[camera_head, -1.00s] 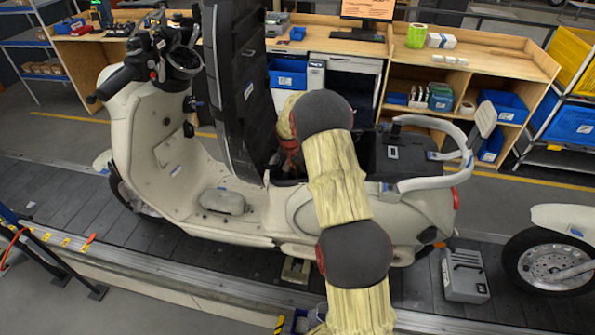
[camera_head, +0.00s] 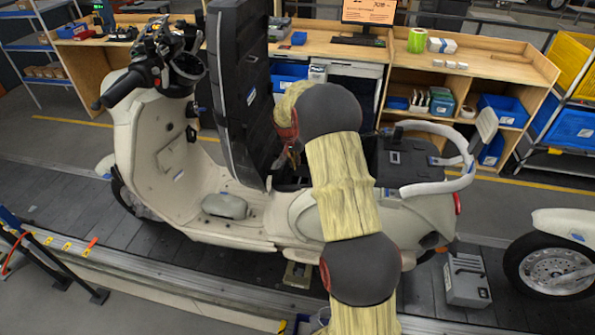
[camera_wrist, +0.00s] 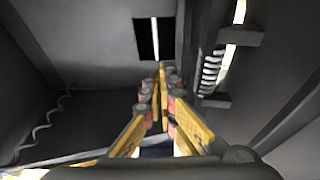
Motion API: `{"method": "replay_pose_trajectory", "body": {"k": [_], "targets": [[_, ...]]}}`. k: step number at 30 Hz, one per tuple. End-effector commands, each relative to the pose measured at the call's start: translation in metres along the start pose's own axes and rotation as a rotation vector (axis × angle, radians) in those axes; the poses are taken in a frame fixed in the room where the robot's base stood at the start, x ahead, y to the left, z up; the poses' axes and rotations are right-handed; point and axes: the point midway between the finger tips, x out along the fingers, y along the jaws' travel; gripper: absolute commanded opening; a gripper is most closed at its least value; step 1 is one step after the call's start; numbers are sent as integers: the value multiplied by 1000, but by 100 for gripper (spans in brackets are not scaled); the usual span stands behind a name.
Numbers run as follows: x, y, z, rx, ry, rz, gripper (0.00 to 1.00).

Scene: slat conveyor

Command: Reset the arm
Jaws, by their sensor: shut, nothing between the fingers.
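My gripper (camera_head: 289,158) is at the middle of a cream scooter (camera_head: 165,160), beside its upright black seat (camera_head: 238,95) and above the opening under it. My arm comes from the front and hides part of the scooter's rear body. In the wrist view, my gripper (camera_wrist: 161,78) has its yellow fingers drawn together with nothing between them. They point into a dark grey interior with a black square patch (camera_wrist: 153,39) and a coiled part (camera_wrist: 211,72) at the right. The fingertips look apart from these surfaces, though the exact gap cannot be told.
The scooter stands on a dark slat conveyor (camera_head: 50,190). A grey case (camera_head: 467,281) lies near its rear, and another vehicle's wheel (camera_head: 550,262) is at the right. Wooden workbenches (camera_head: 490,66) with blue bins stand behind. A black rail (camera_head: 50,258) is at the front left.

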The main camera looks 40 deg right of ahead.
Motion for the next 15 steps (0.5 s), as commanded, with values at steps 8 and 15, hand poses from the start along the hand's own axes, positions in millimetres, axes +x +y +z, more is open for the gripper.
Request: {"method": "replay_pose_trajectory", "body": {"k": [8,15], "targets": [[-45,-2,-2,1,3,-2,0],[-55,-2,-1,0,2,-2,0]]}}
